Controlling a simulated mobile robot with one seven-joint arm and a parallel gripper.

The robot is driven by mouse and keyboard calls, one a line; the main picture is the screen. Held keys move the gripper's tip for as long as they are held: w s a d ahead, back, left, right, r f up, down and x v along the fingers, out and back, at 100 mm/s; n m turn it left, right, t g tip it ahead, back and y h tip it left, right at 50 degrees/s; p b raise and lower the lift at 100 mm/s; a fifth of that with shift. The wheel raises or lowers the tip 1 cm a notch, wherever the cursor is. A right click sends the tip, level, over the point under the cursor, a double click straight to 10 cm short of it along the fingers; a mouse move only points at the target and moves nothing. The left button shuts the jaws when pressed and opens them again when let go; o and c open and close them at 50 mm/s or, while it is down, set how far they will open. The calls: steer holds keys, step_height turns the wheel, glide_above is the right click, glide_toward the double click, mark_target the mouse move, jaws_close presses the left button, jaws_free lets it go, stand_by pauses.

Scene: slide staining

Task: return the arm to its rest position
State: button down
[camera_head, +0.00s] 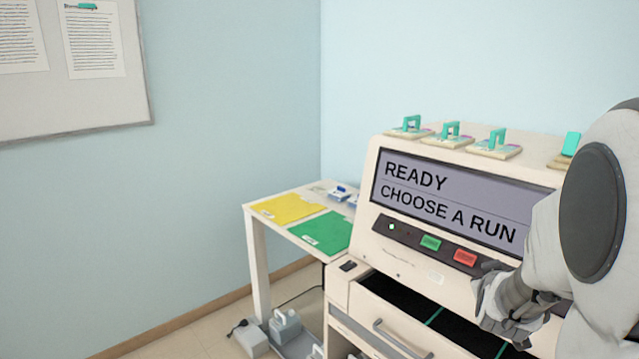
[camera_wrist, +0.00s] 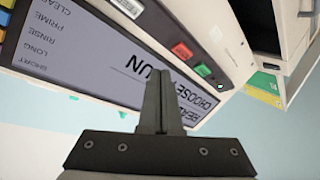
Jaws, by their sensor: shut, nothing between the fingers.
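My gripper shows at the right of the head view (camera_head: 492,275), in front of the machine and over its open drawer. In the wrist view its two fingers (camera_wrist: 160,88) are together with nothing between them. My arm comes in from the right edge and hides the machine's right part. The staining machine (camera_head: 352,240) has a screen (camera_head: 455,197) reading "READY CHOOSE A RUN". A green button (camera_head: 430,242) and a red button (camera_head: 466,257) sit below the screen. The wrist view shows the screen (camera_wrist: 90,60) rotated, close to the fingers.
The drawer (camera_head: 390,338) below the machine stands open. Several slide holders with teal handles (camera_head: 450,132) stand on the machine's top. A white side table (camera_head: 256,228) on the left bears a yellow folder (camera_head: 290,207) and a green folder (camera_head: 322,232). Floor left of the table is free.

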steer(key=s+a+r+g+y+p, duration=0.1)
steer(key=s+a+r+y, duration=0.15)
steer(key=a, duration=0.25)
steer(key=s+a+r+y+p, duration=0.2)
steer(key=a+r, duration=0.1)
steer(key=a, duration=0.2)
steer(key=s+a+r+g+y+p, duration=0.1)
steer(key=s+a, duration=0.4)
steer(key=s, duration=0.5)
steer(key=s+a+r+g+y+p, duration=0.1)
steer(key=s+a+r+g+p, duration=0.2)
steer(key=s, duration=0.7)
steer(key=a+r+g, duration=0.1)
steer(key=a+r, duration=0.1)
steer(key=a, duration=0.1)
steer(key=shift+a+r+p, duration=0.2)
steer(key=shift+a+p, duration=0.1)
